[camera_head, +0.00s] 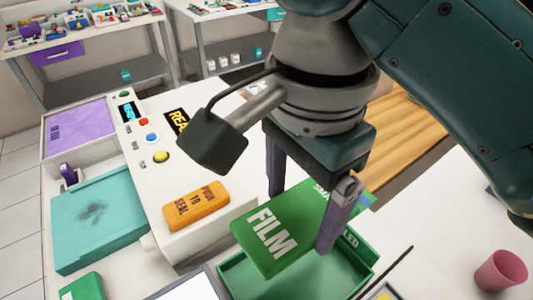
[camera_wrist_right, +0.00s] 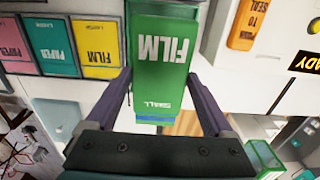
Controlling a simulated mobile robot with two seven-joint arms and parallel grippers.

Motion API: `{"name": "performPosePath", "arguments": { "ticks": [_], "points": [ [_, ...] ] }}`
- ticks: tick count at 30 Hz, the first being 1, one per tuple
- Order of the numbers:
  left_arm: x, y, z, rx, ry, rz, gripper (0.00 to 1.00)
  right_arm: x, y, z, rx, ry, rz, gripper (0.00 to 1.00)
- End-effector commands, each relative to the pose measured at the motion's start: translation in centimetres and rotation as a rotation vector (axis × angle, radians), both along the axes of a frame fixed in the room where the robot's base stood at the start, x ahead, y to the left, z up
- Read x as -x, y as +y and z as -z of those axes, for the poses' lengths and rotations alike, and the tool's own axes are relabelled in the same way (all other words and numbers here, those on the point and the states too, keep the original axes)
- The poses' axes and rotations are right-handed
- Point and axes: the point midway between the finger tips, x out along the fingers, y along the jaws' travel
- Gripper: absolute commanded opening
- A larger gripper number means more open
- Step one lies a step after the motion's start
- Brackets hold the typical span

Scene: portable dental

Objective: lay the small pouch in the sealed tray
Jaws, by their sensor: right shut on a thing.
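My right gripper (camera_head: 305,218) is shut on a green pouch (camera_head: 265,240) marked FILM and SMALL, with one finger on each side. The pouch also shows between the fingers of the right gripper (camera_wrist_right: 165,100) in the right wrist view (camera_wrist_right: 163,70). In the head view it overlaps the back left of an open green tray (camera_head: 325,275), whose label is partly covered and ends in "LED". The pouch appears to be above the tray; the exact gap cannot be told. The visible tray floor is bare. My left gripper is not in view.
An orange piece marked TO SEAL (camera_head: 196,205) lies on the white machine left of the tray. A teal pad (camera_head: 98,222) is further left. A pink cup (camera_head: 501,271) stands at right. Yellow (camera_wrist_right: 97,45) and teal (camera_wrist_right: 53,45) labelled pieces show in the wrist view.

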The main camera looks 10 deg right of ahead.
Motion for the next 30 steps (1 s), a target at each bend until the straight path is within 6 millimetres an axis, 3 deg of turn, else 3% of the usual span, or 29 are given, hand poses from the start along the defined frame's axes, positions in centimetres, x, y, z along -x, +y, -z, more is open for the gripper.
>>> {"name": "performPosePath", "arguments": {
  "ticks": [3,15,30],
  "points": [
    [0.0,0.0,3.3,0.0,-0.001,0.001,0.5,0.1,0.0,3.5,-0.002,0.002,0.005,0.29],
    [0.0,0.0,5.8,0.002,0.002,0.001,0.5,0.1,-0.1,13.8,0.002,0.002,0.0,0.29],
    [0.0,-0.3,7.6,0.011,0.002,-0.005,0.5,0.0,0.0,19.5,0.001,-0.001,-0.001,0.29]
  ]
}}
